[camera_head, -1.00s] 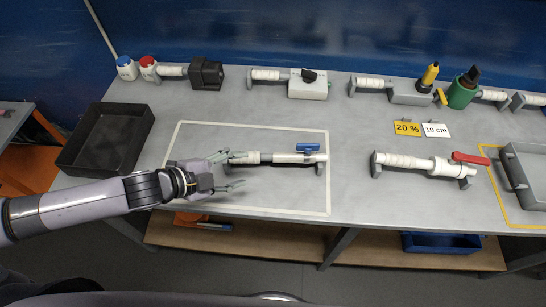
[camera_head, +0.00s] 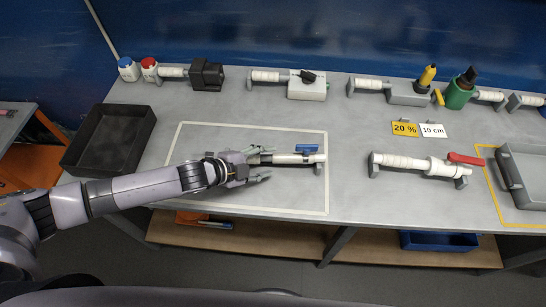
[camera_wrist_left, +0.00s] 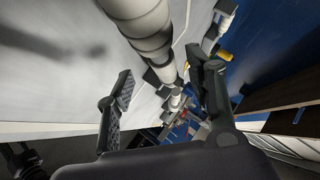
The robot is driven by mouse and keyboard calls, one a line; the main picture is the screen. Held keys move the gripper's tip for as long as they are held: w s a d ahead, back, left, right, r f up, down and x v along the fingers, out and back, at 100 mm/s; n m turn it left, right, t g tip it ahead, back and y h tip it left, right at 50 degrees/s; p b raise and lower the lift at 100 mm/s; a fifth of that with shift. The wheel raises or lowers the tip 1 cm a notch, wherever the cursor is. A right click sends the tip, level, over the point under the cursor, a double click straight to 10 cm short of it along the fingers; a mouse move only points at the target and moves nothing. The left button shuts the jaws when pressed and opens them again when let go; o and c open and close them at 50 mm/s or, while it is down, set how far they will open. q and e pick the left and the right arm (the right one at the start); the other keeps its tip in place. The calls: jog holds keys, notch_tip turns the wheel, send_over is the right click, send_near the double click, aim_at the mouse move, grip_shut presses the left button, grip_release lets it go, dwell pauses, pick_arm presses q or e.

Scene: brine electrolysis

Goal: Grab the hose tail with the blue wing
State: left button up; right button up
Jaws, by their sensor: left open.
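The hose tail with the blue wing (camera_head: 295,159) is a white tube lying across low grey supports inside a white-outlined area. Its blue wing (camera_head: 306,148) is at the right end. My left gripper (camera_head: 264,164) is open at the tube's left end, which it partly hides. In the left wrist view, a white ribbed tube (camera_wrist_left: 150,35) runs between the two spread fingers of the gripper (camera_wrist_left: 165,88). I cannot tell whether a finger touches it. My right gripper is out of view.
A similar white tube with a red wing (camera_head: 418,164) lies to the right. A black tray (camera_head: 66,148) stands at the left, a grey tray (camera_head: 512,180) at the right edge. Several fittings line the back. The table between the two tubes is clear.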

aim_at(272, 159)
pick_arm(q)
jog(key=shift+p+x, duration=0.7)
jog(key=shift+x, duration=1.9)
jog(key=shift+w+r, duration=0.1)
jog(key=shift+c, duration=0.6)
grip_shut()
